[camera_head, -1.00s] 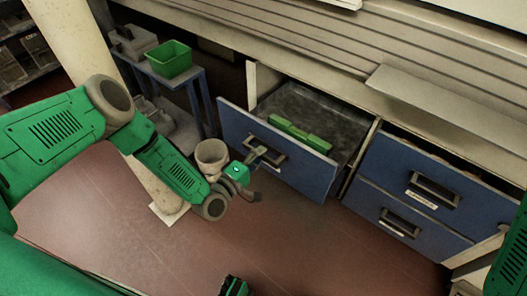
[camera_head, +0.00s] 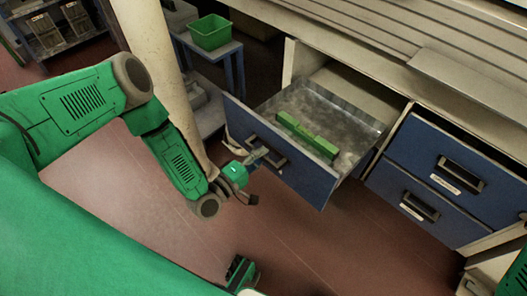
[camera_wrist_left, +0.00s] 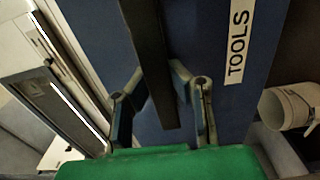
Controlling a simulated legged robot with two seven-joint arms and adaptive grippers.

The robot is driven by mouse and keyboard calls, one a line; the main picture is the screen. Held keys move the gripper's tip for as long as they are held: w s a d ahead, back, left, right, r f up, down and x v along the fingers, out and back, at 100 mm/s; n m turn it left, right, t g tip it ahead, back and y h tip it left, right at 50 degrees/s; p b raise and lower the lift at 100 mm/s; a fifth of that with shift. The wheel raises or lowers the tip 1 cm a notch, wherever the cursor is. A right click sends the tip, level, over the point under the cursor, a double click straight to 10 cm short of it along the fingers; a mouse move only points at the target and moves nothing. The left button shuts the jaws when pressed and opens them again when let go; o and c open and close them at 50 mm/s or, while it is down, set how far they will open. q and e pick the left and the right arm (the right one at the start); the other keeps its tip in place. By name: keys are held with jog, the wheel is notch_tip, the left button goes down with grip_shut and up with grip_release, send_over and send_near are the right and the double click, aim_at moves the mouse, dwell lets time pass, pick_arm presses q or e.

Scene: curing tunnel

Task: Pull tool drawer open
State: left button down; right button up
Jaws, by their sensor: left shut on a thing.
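The tool drawer (camera_head: 300,182) has a blue front and stands well out of the bench, its grey metal tray exposed. A long green object (camera_head: 307,137) lies inside it. My left gripper (camera_head: 262,158) is at the drawer front, shut on its dark bar handle (camera_head: 280,160). In the left wrist view, the left gripper's fingers (camera_wrist_left: 162,100) sit on either side of the handle bar (camera_wrist_left: 148,50). A white label reading TOOLS (camera_wrist_left: 238,40) is beside it on the blue front.
Two shut blue drawers (camera_head: 455,170) are to the right under the bench top (camera_head: 380,40). A pale column (camera_head: 150,50) and a blue-framed stand with a green bin (camera_head: 211,32) are at left. A white bucket (camera_wrist_left: 288,108) shows in the wrist view. Reddish floor (camera_head: 330,250) in front looks clear.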

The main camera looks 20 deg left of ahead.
pick_arm(q)
jog(key=shift+s+d+f, duration=0.15)
jog(key=shift+s+f, duration=0.15)
jog(key=c, duration=1.4)
grip_release()
jog(key=shift+w, duration=0.1)
jog(key=shift+w+r, duration=0.1)
jog(key=v, duration=1.2)
